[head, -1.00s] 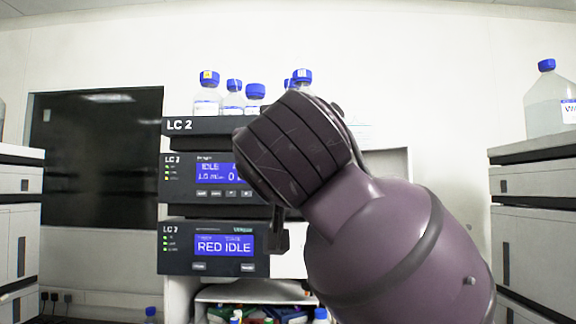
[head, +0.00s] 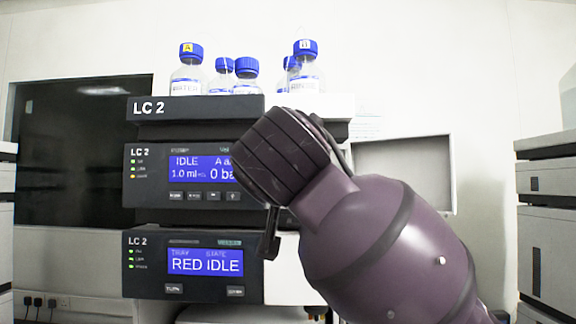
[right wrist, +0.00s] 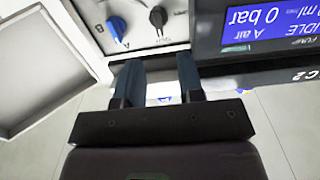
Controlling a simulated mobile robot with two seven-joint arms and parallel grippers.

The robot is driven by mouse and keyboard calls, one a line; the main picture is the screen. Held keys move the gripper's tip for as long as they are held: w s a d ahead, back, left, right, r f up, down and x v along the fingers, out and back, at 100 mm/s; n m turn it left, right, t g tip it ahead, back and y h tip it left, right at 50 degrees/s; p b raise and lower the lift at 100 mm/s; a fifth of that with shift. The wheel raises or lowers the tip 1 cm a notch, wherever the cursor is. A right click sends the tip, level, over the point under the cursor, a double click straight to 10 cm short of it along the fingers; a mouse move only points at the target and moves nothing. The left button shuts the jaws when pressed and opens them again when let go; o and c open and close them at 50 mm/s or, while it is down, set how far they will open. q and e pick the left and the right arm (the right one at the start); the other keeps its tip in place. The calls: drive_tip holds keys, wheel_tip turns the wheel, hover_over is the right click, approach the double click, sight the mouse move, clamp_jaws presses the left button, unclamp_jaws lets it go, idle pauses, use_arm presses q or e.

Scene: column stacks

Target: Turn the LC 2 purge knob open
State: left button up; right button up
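The LC 2 stack shows in the head view, with its pump module (head: 180,177) in the middle reading IDLE and 0 bar. My right arm covers the right part of that module, so its knobs are hidden there. The right wrist view shows a blue knob (right wrist: 116,28) and a black knob (right wrist: 157,18) on a pale panel beside the display (right wrist: 265,22); I cannot tell which is the purge knob. My right gripper (right wrist: 158,68) is open and empty, its fingertips just short of the panel and apart from both knobs. One dark finger shows in the head view (head: 271,238). My left gripper is not in view.
An open white door (head: 405,172) stands right of the stack; its frame (right wrist: 35,75) is left of my fingers in the wrist view. Blue-capped bottles (head: 187,72) stand on top. A lower module (head: 195,265) reads RED IDLE. Another stack (head: 548,235) stands at right.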

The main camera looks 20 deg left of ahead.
drive_tip(key=p+x, duration=0.2)
drive_tip(key=x, duration=0.5)
drive_tip(key=shift+w+f, duration=0.1)
drive_tip(key=shift+w, duration=0.2)
clamp_jaws()
